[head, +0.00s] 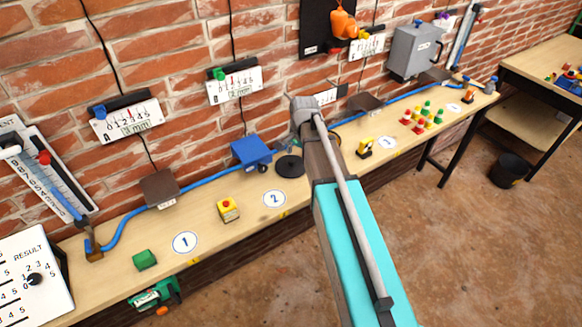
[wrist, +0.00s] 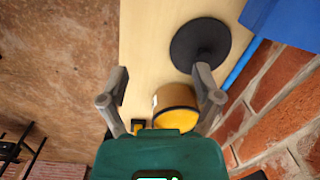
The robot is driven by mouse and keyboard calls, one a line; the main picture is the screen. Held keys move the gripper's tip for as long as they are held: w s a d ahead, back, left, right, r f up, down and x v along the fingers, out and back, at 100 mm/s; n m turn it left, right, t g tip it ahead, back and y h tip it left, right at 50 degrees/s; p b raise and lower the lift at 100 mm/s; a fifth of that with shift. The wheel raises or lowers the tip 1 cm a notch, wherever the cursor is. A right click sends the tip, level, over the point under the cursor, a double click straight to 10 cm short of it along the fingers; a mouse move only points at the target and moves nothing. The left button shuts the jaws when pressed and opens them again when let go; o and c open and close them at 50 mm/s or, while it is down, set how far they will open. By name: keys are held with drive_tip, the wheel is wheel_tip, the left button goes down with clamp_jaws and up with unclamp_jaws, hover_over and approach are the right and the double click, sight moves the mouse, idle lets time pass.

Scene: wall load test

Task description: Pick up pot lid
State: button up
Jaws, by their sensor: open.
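A flat dark round disc, which looks like the pot lid (head: 289,166), lies on the long wooden bench just left of my arm in the head view. In the wrist view the pot lid (wrist: 198,42) is ahead of the fingers, right of centre, with the right fingertip close to its lower edge in the picture. My gripper (wrist: 162,83) is open, with its two fingers spread wide. A yellow and dark round object (wrist: 176,108) shows between the fingers, partly covered by the gripper and right finger. My arm hides the gripper in the head view.
A blue box (head: 251,151) stands beside the lid, near the brick wall; it also shows in the wrist view (wrist: 286,20). A blue hose (head: 205,183) runs along the bench. A yellow button box (head: 228,209) sits left. The floor in front is clear.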

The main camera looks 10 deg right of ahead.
sight(291, 160)
drive_tip(key=w+d+m, duration=0.2)
drive_tip(key=w+m, duration=0.5)
drive_tip(key=w, duration=0.3)
drive_tip(key=shift+w+m+y, duration=0.3)
drive_tip(key=shift+y, duration=0.1)
drive_tip(key=shift+f, duration=0.1)
drive_tip(key=f+b, duration=0.2)
drive_tip(key=b, duration=0.1)
drive_tip(key=f+b, duration=0.2)
drive_tip(key=f, duration=0.1)
drive_tip(key=a+f+b, duration=0.1)
drive_tip(key=f+b, duration=0.2)
drive_tip(key=shift+a+f+b, duration=0.1)
drive_tip(key=shift+b, duration=0.2)
drive_tip(key=shift+f, duration=0.1)
drive_tip(key=shift+w+a+f+b, duration=0.1)
drive_tip(key=shift+a+f+b, duration=0.05)
drive_tip(key=shift+f+b, duration=1.15)
drive_tip(key=shift+a+f+b, duration=0.15)
drive_tip(key=shift+f+b, duration=1.05)
drive_tip(key=shift+b, duration=0.1)
